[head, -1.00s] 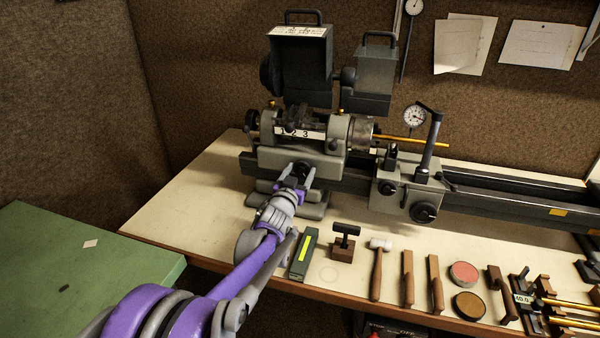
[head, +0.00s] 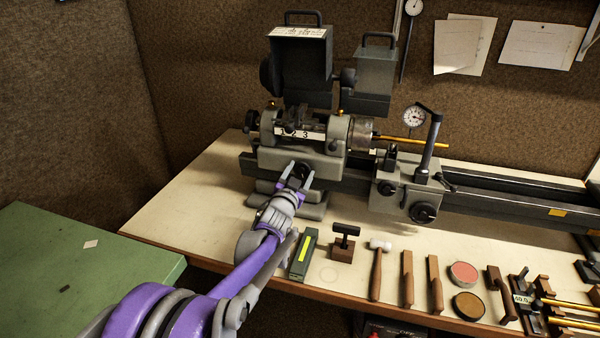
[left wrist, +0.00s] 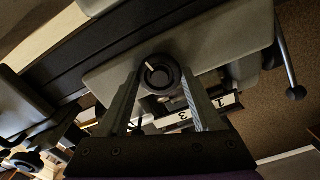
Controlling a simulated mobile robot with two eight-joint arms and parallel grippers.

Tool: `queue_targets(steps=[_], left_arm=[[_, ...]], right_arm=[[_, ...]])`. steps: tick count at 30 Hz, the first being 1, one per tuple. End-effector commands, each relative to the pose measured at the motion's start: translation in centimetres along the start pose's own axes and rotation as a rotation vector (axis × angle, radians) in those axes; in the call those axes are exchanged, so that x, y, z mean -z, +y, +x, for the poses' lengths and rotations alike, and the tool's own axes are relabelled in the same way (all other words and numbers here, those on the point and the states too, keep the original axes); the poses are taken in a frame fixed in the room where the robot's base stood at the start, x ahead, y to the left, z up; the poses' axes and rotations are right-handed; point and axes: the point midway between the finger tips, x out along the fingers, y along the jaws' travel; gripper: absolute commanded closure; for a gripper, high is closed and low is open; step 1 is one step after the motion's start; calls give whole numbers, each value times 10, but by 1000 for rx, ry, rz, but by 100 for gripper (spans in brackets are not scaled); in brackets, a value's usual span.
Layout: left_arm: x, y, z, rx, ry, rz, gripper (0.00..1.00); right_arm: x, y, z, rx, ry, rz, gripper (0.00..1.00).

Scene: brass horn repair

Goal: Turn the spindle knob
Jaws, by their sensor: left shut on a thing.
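The spindle knob (head: 300,168) is a small dark round knob on the front of the grey lathe headstock. In the left wrist view the knob (left wrist: 160,74) shows a white pointer line tilted toward the upper left. My left gripper (head: 297,174) reaches the knob from the front and is shut on it, one finger on each side. In the left wrist view the fingers of the gripper (left wrist: 163,82) flank the knob. A plate marked 1 2 3 (head: 300,132) sits above the knob. My right gripper is not in view.
The lathe bed (head: 480,203) runs right, with a carriage (head: 405,195) and a dial gauge (head: 414,117). A green box (head: 304,256), a mallet (head: 377,265) and other tools lie along the bench front. A green table (head: 85,275) stands left. The bench left of the lathe is clear.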

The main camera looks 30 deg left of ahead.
Motion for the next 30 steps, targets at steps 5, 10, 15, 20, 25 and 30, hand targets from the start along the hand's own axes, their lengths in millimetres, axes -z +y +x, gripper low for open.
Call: queue_targets(steps=[5, 10, 15, 20, 25, 30], left_arm=[[0, 0, 0, 0, 0, 167, 90], [0, 0, 0, 0, 0, 327, 90], [0, 1, 0, 0, 0, 473, 90], [0, 1, 0, 0, 0, 587, 90], [0, 1, 0, 0, 0, 676, 90], [0, 1, 0, 0, 0, 730, 90]], right_arm=[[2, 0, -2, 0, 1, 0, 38], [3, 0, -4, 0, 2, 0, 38], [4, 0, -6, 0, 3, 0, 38], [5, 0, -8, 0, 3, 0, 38], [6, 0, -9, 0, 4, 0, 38], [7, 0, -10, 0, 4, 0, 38]])
